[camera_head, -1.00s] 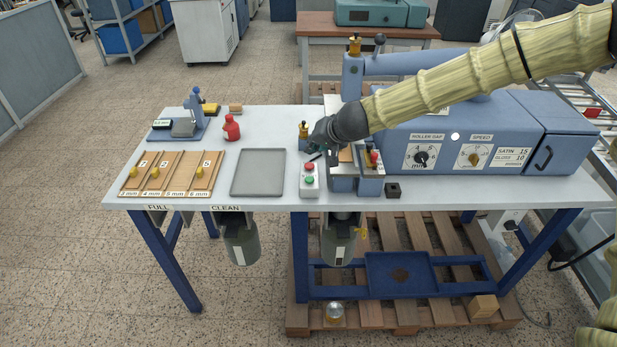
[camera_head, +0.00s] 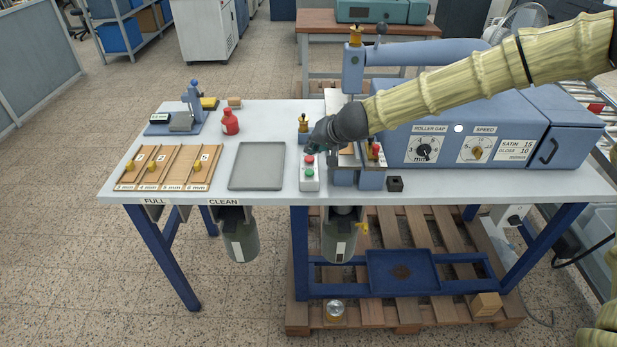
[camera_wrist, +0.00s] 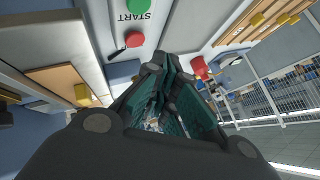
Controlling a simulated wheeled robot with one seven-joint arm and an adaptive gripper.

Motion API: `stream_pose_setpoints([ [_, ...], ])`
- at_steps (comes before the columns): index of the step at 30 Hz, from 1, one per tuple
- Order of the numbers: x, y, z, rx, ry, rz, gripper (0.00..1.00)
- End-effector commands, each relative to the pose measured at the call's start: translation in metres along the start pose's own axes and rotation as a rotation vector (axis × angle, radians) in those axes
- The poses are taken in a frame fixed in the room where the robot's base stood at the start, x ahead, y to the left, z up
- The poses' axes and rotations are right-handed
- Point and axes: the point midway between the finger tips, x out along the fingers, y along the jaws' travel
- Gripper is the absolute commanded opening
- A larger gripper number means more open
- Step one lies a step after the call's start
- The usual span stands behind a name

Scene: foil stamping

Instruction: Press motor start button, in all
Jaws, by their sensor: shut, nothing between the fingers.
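The light grey button box (camera_head: 309,183) stands near the front edge of the bench, with a green button (camera_head: 309,173) nearer the front and a red button (camera_head: 309,160) behind it. In the wrist view the green button (camera_wrist: 138,5) is cut by the top edge. The word START (camera_wrist: 134,16) is printed between it and the red button (camera_wrist: 135,40). My gripper (camera_head: 312,148) is shut and empty, just behind and above the red button in the head view. Its closed fingertips (camera_wrist: 162,62) appear close to the red button in the wrist view; contact cannot be told.
The blue machine (camera_head: 480,140) with dials stands close on the right, under my arm. A grey tray (camera_head: 257,166) lies left of the box. A brass-topped piece (camera_head: 304,126) stands behind my gripper.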

Motion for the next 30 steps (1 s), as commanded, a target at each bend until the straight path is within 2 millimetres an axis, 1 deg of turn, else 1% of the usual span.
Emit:
stream_pose_setpoints([
  [1,0.008,0.006,0.006,0.002,0.000,0.000,0.00],
  [12,0.032,0.023,0.023,-0.002,0.000,0.001,0.00],
  [17,0.036,0.026,0.026,0.000,0.000,0.001,0.00],
  [30,0.036,0.026,0.026,-0.001,0.000,0.000,0.00],
])
